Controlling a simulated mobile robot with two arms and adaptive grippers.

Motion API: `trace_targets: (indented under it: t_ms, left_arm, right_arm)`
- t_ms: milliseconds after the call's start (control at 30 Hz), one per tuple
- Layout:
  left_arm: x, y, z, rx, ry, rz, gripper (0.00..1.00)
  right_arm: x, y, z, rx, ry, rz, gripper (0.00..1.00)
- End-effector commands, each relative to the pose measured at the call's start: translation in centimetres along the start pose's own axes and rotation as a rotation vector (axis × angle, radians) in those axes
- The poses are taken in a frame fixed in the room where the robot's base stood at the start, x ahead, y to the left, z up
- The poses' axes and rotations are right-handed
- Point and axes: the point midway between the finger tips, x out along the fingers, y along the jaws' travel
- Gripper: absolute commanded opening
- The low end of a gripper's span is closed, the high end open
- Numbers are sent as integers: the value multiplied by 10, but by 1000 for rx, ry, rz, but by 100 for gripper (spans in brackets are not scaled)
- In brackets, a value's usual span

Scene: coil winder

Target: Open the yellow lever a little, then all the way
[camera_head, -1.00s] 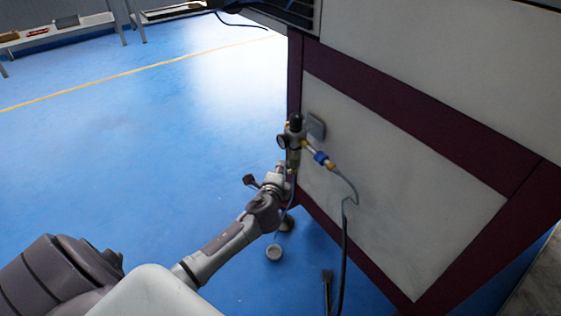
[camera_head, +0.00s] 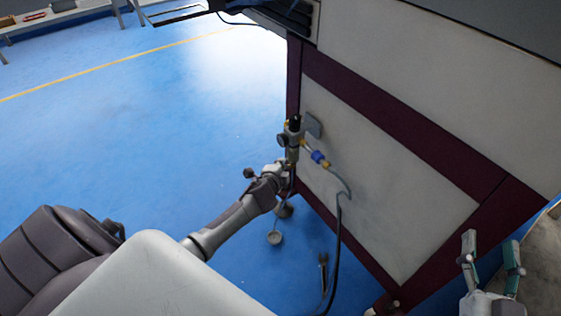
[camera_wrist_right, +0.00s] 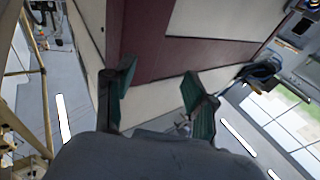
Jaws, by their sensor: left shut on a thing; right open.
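The valve unit (camera_head: 292,137) with a gauge, a dark top knob and yellow fittings is mounted by the left edge of the cabinet's side panel. Yellow parts show on it, but I cannot tell a separate yellow lever apart. My left gripper (camera_head: 288,167) is shut at the unit's lower part; its fingers hide most of what they hold. My right gripper (camera_head: 490,242) is open and empty at the lower right, away from the unit. In the right wrist view its two green-padded fingers (camera_wrist_right: 158,82) are spread before the cabinet side.
The cabinet (camera_head: 400,180) has pale panels in a dark red frame. A blue fitting (camera_head: 318,157) leads into a hose (camera_head: 339,235) hanging down the panel. Small round feet or cups (camera_head: 274,238) show below. The blue floor (camera_head: 130,150) at left is clear.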

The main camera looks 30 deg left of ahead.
Motion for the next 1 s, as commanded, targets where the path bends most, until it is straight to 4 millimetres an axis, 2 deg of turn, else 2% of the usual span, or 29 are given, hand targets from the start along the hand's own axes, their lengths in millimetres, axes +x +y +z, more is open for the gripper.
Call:
trace_targets:
  t_ms: [200, 300, 633, 667, 800, 1000]
  left_arm:
    - [-1, -1, -1, -26, 7, 25, 0]
    - [0, 0, -1, -31, 9, 29, 0]
    - [0, 1, -1, -33, 9, 31, 0]
    - [0, 1, -1, -33, 9, 31, 14]
    - [0, 1, -1, -32, 9, 31, 37]
    - [0, 1, 0, -32, 9, 31, 38]
  right_arm:
    - [-9, 6, 37, -5, -237, 14, 56]
    - [-13, 7, 47, -6, -289, 17, 56]
    - [-14, 8, 51, -6, -307, 18, 56]
    - [-14, 8, 50, -6, -307, 18, 56]
    - [-14, 8, 50, -6, -306, 18, 56]
    - [-14, 8, 50, -6, -306, 18, 56]
